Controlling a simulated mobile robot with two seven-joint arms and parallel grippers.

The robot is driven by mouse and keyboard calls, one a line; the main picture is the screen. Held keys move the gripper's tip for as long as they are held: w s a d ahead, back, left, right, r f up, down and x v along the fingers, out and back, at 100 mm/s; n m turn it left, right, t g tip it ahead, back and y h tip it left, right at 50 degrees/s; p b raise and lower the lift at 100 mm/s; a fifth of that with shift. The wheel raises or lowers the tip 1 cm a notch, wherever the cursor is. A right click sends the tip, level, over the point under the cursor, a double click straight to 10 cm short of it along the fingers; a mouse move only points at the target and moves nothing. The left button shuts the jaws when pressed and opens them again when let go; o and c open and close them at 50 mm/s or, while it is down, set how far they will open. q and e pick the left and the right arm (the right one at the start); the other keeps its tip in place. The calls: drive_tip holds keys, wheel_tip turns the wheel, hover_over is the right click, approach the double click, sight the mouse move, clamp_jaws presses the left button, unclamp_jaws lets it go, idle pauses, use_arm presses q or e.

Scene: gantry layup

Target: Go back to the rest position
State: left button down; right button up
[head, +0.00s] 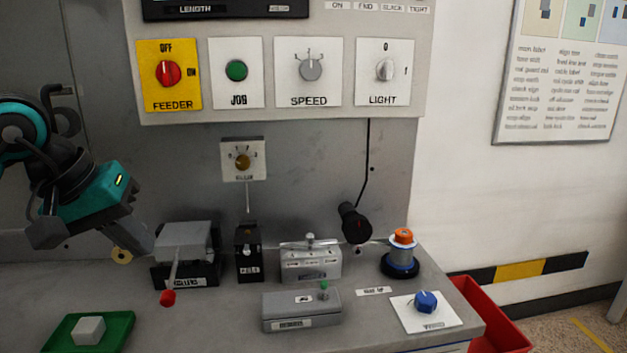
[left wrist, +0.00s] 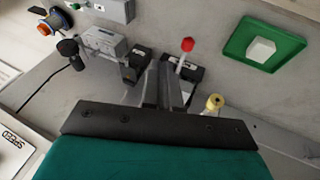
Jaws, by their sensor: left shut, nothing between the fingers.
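My left gripper (head: 142,242) is at the left of the head view, above the bench and just left of the grey rollers unit (head: 184,240). Its fingers are together with nothing between them. In the left wrist view the closed fingers (left wrist: 168,90) point towards the bench, near the red-knobbed lever (left wrist: 187,45). That lever's red knob (head: 168,298) also shows in front of the rollers unit in the head view. My right gripper is in neither view.
A control panel with the feeder switch (head: 168,73) hangs above the bench. A green tray (head: 117,330) holds a pale block (head: 89,331). Small devices stand along the bench, including an orange-topped spool (head: 402,250). A red bin (head: 492,320) is beyond the right edge.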

use_arm(q)
drive_tip(key=s+d+r+n+h, duration=0.2)
drive_tip(key=d+n+h, duration=0.3)
drive_tip(key=d+h, duration=0.4)
drive_tip(key=s+d+r+n+h, duration=0.25)
drive_tip(key=d+n+h, duration=0.35)
drive_tip(key=d, duration=0.6)
drive_tip(key=w+a+f+n+t+y, duration=0.1)
drive_tip(key=w+a+n+t+y, duration=0.3)
drive_tip(key=n+t, duration=0.8)
drive_tip(key=w+a+f+n+t+y, duration=0.15)
drive_tip(key=a+n+t+y, duration=0.35)
drive_tip(key=n, duration=1.4)
drive_tip(key=a+f+n+g+y, duration=0.2)
drive_tip(key=a+f+n+y, duration=0.2)
drive_tip(key=f+n+y, duration=0.55)
drive_tip(key=s+a+f+n+g, duration=0.1)
drive_tip(key=s+f+n+g, duration=0.25)
drive_tip(key=f+n, duration=0.2)
drive_tip(key=s+a+f+n+g, duration=0.2)
drive_tip(key=s+f+n+g, duration=0.15)
drive_tip(key=f, duration=0.35)
drive_tip(key=s+d+f+n+g, duration=0.2)
drive_tip(key=s+f+n+g, duration=0.65)
drive_tip(key=s, duration=0.65)
drive_tip(key=w+d+f+m+t+h+p, duration=0.2)
drive_tip(key=w+d+f+t+p, duration=0.1)
drive_tip(key=w+f+t, duration=0.4)
drive_tip(key=shift+w+p, duration=0.3)
